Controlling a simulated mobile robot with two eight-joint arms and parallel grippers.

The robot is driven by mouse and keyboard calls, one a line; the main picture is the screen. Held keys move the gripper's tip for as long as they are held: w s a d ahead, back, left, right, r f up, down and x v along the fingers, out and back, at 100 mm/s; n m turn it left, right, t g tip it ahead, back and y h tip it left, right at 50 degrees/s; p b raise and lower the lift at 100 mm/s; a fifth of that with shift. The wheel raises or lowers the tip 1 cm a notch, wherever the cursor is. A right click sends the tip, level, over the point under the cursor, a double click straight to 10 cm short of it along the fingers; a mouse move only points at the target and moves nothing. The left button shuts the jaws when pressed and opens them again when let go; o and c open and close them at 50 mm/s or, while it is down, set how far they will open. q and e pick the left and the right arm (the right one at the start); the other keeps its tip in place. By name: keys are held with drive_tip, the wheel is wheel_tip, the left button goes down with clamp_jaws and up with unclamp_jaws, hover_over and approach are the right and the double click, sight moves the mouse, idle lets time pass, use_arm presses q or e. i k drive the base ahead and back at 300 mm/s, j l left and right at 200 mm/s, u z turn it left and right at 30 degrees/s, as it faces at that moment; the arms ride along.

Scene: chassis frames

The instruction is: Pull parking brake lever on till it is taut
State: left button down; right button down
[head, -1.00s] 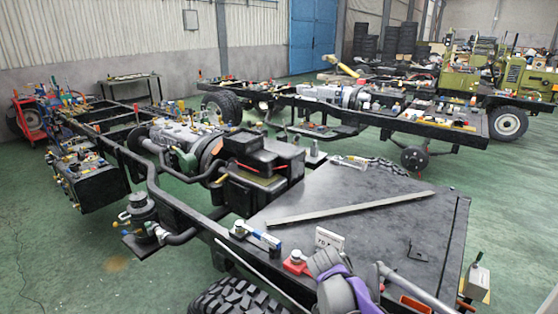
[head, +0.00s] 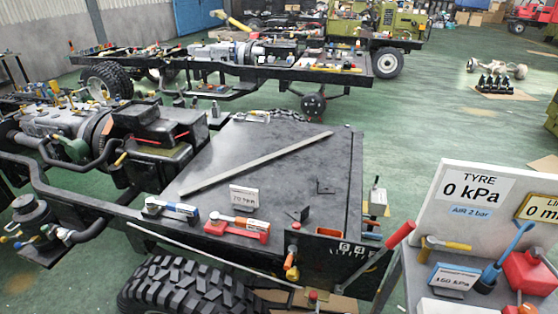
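A long lever with a red grip (head: 399,235) slants up to the right by the near corner of the chassis frame (head: 95,207). A smaller upright lever with a dark handle (head: 376,190) stands on a light base just right of the dark deck plate (head: 285,160). I cannot tell for sure which one is the parking brake lever. No cable is clear enough to judge whether it is slack or taut. Neither of my grippers is in view.
A bench at the right holds a gauge board reading TYRE 0 kPa (head: 475,188), a hammer (head: 445,244) and a red can (head: 530,272). Green floor (head: 450,130) is open behind it.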

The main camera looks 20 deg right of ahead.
sight(408, 227)
drive_tip(key=z, duration=1.75)
